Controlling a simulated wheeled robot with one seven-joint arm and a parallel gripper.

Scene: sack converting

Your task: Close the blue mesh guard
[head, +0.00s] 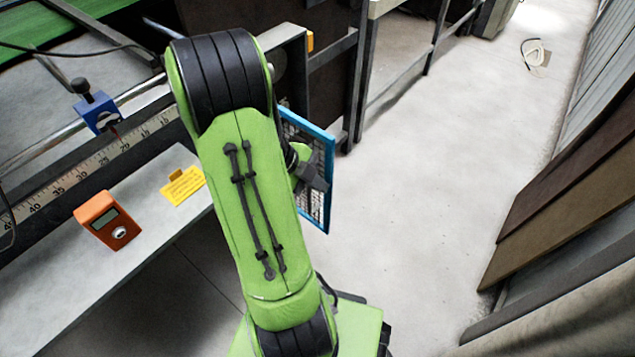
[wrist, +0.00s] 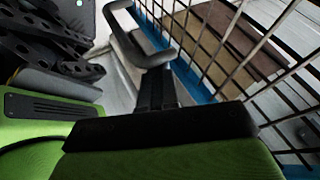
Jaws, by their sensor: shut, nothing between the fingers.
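The blue mesh guard (head: 323,185) shows in the head view just right of my arm, which hides part of it. It stands swung out from the machine frame over the aisle. In the wrist view its wire mesh (wrist: 213,44) and blue edge fill the upper right. A grey U-shaped handle (wrist: 122,36) stands beside the mesh. My gripper (wrist: 157,76) is shut and empty, its dark fingertips at the handle's lower end. I cannot tell whether they touch it. In the head view my fingertips are not clear.
An orange box with a dial (head: 107,220) and a yellow label (head: 183,186) are on the grey ledge at left. A ruler (head: 100,168) runs behind them. Brown boards (head: 570,190) lean along the right. The pale floor (head: 430,190) between is clear.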

